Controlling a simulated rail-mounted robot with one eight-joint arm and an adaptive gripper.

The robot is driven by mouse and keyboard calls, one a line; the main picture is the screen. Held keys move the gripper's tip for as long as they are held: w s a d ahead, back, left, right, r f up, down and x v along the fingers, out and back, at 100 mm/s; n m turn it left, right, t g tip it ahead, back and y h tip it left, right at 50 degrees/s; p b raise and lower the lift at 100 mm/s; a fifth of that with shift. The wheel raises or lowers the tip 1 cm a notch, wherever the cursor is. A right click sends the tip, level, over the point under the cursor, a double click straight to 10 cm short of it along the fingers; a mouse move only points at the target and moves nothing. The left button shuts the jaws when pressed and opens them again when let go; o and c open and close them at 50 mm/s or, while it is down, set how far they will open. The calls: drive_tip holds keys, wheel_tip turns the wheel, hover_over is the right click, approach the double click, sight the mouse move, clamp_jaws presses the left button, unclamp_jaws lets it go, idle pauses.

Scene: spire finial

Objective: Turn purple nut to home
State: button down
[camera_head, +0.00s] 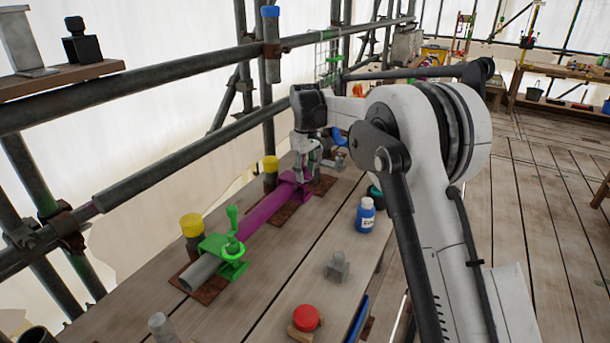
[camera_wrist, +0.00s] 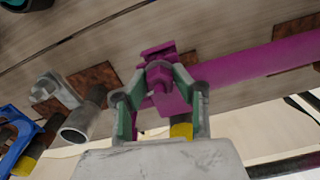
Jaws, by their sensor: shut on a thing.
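The purple nut (camera_wrist: 160,76) sits on the purple clamp (camera_wrist: 172,100), at the end of the purple length of pipe. In the wrist view my gripper (camera_wrist: 160,84) has one finger on each side of the nut and is shut on it. In the head view my gripper (camera_head: 306,172) reaches down to the far end of the purple pipe (camera_head: 262,217). The purple clamp also shows there (camera_head: 289,189), but the nut is hidden by the fingers. No home mark can be made out.
A green clamp (camera_head: 232,247) with an upright handle grips the near, grey pipe end. Yellow-capped posts (camera_head: 191,224) stand along the left. Scaffold rails run behind.

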drive_tip(key=m, duration=0.4)
drive_tip(key=shift+m+b, duration=0.3)
drive_tip(key=m, duration=1)
drive_tip(key=shift+b, duration=0.35)
drive_tip(key=m, duration=0.4)
drive_tip(key=shift+m, duration=0.3)
drive_tip(key=m, duration=1.9)
